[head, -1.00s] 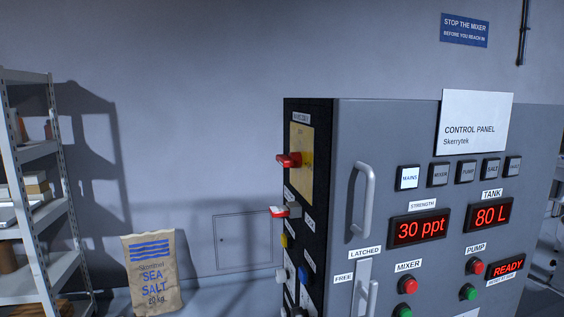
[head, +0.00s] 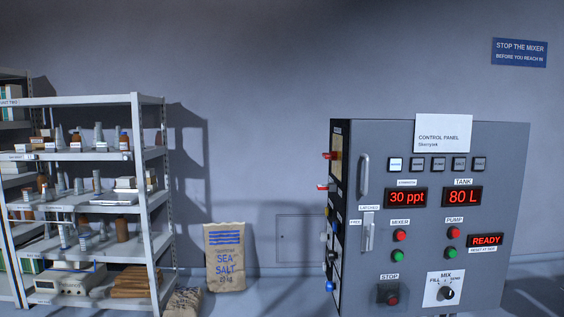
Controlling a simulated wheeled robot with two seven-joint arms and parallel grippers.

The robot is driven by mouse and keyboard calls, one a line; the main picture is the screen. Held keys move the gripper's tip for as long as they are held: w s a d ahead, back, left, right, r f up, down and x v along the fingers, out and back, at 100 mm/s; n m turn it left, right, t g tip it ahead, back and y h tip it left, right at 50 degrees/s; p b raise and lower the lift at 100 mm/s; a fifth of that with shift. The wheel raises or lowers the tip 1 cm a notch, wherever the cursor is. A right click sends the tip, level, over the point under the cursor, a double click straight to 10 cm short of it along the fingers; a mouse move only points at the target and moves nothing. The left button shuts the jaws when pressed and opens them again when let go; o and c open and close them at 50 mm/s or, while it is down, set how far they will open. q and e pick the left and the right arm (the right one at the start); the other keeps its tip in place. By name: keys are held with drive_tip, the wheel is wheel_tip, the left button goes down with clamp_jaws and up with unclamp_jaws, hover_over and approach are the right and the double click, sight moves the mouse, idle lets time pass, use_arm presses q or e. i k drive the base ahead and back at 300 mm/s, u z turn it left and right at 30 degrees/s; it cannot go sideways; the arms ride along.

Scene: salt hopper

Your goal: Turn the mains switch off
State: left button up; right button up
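The grey control panel cabinet (head: 432,215) stands at the right of the head view. On its narrow left side a red rotary handle (head: 329,155) sticks out on a yellow plate, seen nearly edge-on. A second red-tipped handle (head: 323,187) sits below it on the same side. The labels on that side are too small to read. On the front, the MAINS lamp (head: 395,164) is lit white. The cabinet displays are lit and read 30 ppt, 80 L and READY. Neither of my grippers shows in the view.
A metal shelf rack (head: 150,200) with bottles and boxes stands at the left. A sea salt sack (head: 225,258) leans near the wall between rack and cabinet. A blue sign (head: 519,52) hangs on the wall. Some floor shows between sack and cabinet.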

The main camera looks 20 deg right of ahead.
sight(333, 156)
drive_tip(key=u, duration=0.55)
drive_tip(key=i, duration=1.35)
drive_tip(key=z, duration=0.65)
